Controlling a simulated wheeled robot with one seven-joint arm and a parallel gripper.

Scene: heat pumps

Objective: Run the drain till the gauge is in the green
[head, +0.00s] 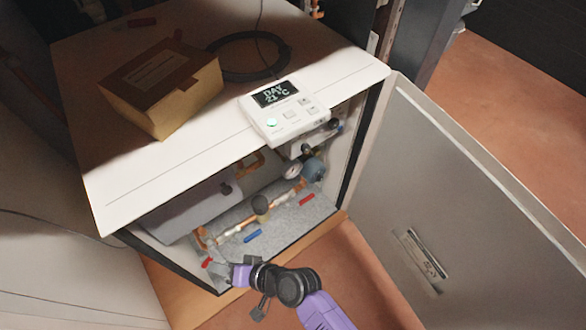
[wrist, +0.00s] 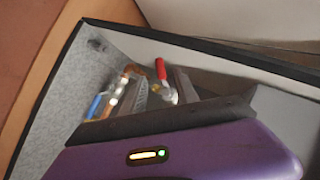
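The pressure gauge (head: 292,171) is a small round white dial at the back right of the open cabinet in the head view. Its needle and coloured zones are too small to read. A red-handled valve (head: 207,263) sits at the cabinet's front left corner; which valve is the drain is not labelled in view. My gripper (head: 227,274) is low at that corner, close to this red handle. In the wrist view a red handle (wrist: 161,69) shows upright just beyond my gripper (wrist: 160,92), whose fingers stand apart around the valve body. Contact cannot be told.
A blue handle (head: 252,236) and another red handle (head: 307,199) lie along the copper pipework. The cabinet door (head: 440,180) stands open at right. A controller (head: 283,110) reading DAY 21 °C and a cardboard box (head: 160,87) sit on the top panel.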

